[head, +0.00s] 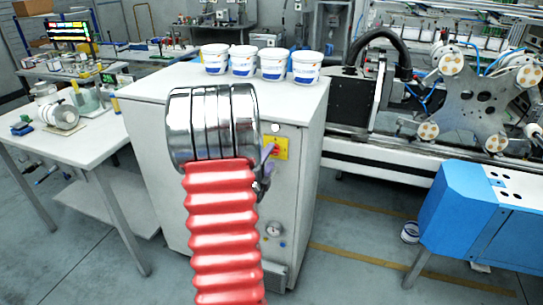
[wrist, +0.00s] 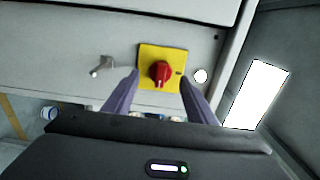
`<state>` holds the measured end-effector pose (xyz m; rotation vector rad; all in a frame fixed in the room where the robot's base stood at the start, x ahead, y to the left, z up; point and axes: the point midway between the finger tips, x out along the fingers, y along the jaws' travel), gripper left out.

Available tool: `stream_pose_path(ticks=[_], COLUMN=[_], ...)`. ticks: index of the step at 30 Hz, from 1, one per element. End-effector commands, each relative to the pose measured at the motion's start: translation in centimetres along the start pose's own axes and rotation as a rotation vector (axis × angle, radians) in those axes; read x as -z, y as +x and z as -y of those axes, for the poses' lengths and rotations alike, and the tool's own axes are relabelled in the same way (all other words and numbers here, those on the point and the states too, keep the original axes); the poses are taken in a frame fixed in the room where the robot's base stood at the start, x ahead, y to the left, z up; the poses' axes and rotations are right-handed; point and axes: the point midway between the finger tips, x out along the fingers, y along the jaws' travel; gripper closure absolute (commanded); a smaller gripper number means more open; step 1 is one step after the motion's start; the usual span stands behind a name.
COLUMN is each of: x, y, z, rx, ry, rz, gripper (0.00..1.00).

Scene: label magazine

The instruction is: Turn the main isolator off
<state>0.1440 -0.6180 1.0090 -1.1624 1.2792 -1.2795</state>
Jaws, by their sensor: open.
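The main isolator is a red rotary knob (wrist: 160,73) on a square yellow plate (wrist: 174,53), set in the grey cabinet front. In the head view the yellow plate (head: 281,147) shows on the cabinet's front, partly hidden by my gripper. My gripper (wrist: 160,88) is open, with its purple fingers on either side of the knob in the wrist view. I cannot tell whether the fingertips touch the plate. Nothing is held between them. In the head view one purple finger (head: 267,155) shows beside the plate, and my arm hides the rest.
A metal handle (wrist: 101,66) sticks out left of the plate in the wrist view. The white cabinet (head: 150,115) carries several white tubs (head: 243,61) on top. A blue machine (head: 475,215) stands at right, and a white table (head: 85,135) at left.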

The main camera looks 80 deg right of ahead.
Motion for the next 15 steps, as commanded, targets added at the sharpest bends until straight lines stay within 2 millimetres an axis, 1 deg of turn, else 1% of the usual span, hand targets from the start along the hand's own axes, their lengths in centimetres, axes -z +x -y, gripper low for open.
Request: stream_pose_path(ticks=[1, 3, 6, 9, 15], x=[0.0, 0.0, -0.1, -0.2, -0.3], y=[0.8, 1.6, 2.5, 2.9, 3.0], z=[-0.1, 0.0, -0.1, 0.0, 0.0], rx=[0.0, 0.001, -0.001, 0.0, 0.0], ry=[0.0, 0.0, 0.0, 0.0, 0.0], rz=[-0.002, -0.001, 0.0, 0.0, 0.002], gripper=[0.49, 0.49, 0.49, 0.49, 0.49])
